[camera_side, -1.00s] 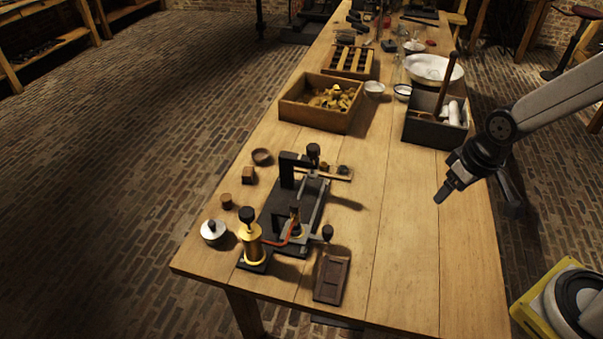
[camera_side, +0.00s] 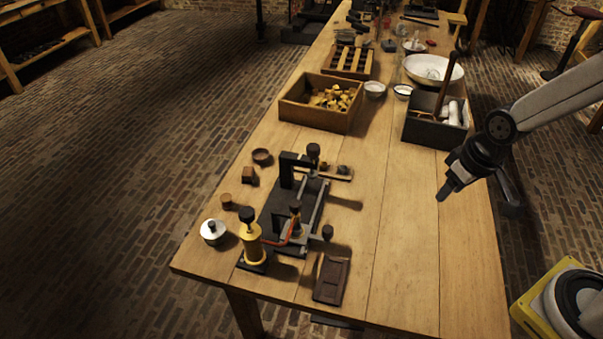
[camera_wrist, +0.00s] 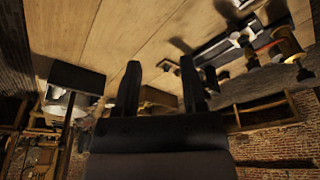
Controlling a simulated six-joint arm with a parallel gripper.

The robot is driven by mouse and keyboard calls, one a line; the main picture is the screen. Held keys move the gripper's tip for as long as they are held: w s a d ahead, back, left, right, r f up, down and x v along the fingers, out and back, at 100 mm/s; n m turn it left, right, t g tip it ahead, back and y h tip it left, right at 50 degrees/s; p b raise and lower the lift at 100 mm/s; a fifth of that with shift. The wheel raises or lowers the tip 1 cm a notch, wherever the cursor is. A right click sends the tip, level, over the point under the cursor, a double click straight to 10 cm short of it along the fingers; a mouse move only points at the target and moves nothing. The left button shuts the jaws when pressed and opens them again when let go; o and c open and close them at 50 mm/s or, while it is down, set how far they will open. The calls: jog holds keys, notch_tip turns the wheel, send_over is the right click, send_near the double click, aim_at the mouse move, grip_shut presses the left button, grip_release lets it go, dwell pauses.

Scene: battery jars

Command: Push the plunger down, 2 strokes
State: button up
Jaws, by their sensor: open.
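The plunger is a black knob (camera_side: 247,215) on top of an upright brass cylinder (camera_side: 253,244), near the table's front left corner. The cylinder stands on a small black foot beside a dark press fixture (camera_side: 270,208). A red-orange tube or lever (camera_side: 283,238) runs between the cylinder and the fixture. My gripper (camera_side: 443,194) is above the right side of the table, well to the right of the plunger and apart from it. In the wrist view my gripper (camera_wrist: 161,70) has its two fingers spread with nothing between them.
A wooden box of brass pieces (camera_side: 310,116) and a dark tool box (camera_side: 433,129) are farther back. The tabletop between fixture and gripper is clear.

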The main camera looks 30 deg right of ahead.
jog(key=shift+w+a+r, duration=0.1)
jog(key=shift+w+a, duration=0.1)
jog(key=shift+w, duration=0.1)
grip_shut()
jog(key=w+a+r+n, duration=0.3)
jog(key=w+a, duration=0.2)
jog(key=a, duration=0.5)
jog(key=w+a+r+n+y, duration=0.1)
jog(key=w+a+r+n, duration=0.1)
jog(key=w+a, duration=0.4)
jog(key=w+a+r+n+y, duration=0.1)
jog(key=w+a+r+n, duration=0.2)
jog(key=a, duration=1.1)
jog(key=w+n, duration=0.1)
jog(key=w, duration=0.1)
jog(key=shift+w+a+r, duration=0.3)
jog(key=shift+w+a, duration=0.05)
jog(key=shift+a, duration=0.05)
